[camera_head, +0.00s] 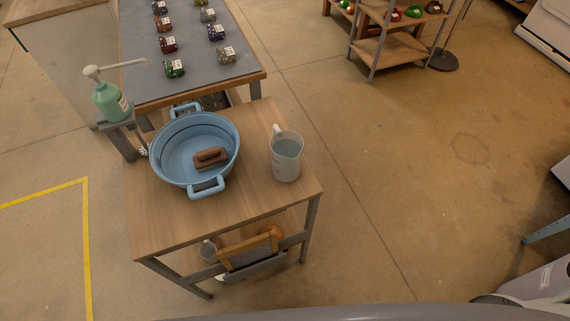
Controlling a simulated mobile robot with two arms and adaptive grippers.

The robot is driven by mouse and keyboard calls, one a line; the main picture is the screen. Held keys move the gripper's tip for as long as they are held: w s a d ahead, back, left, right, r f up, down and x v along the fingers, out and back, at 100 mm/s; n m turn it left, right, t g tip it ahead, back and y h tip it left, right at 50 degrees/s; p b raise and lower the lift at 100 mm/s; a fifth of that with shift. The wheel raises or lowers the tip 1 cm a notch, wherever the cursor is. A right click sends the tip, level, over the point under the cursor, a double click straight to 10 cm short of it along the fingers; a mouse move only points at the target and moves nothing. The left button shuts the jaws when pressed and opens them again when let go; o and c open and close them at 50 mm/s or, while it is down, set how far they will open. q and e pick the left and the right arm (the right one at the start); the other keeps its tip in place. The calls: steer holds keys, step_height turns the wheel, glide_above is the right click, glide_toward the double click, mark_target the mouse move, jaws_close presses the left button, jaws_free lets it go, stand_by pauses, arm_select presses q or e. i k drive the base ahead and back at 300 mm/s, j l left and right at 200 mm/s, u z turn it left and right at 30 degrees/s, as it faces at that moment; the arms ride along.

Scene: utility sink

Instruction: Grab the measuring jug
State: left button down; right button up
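The measuring jug (286,157) is a pale, whitish vessel with faint markings on its side. It stands upright on the right part of a wooden table (160,230), near the table's right edge. Its handle is toward the back left, and its inside looks pale blue-green. Neither of my grippers shows in the head view.
A blue two-handled tub (170,168) with a brown brush (210,158) in it stands left of the jug, a small gap apart. A green pump bottle (108,101) is at the table's back left. A grey-topped bench (190,85) lies behind.

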mark_target(286, 147)
steer(key=k+u, duration=0.35)
steer(key=k+j+u, duration=0.1)
steer(key=u, duration=2.05)
steer(key=k+l+u, duration=0.1)
steer(key=l, duration=0.3)
steer(key=k+l, duration=0.25)
steer(key=l, duration=0.15)
steer(key=k+l+u, duration=0.15)
steer(key=l, duration=0.3)
steer(key=k+l+u, duration=0.1)
steer(key=l, duration=0.25)
steer(key=k+l, duration=0.3)
steer(key=l+u, duration=0.05)
steer(key=l, duration=0.05)
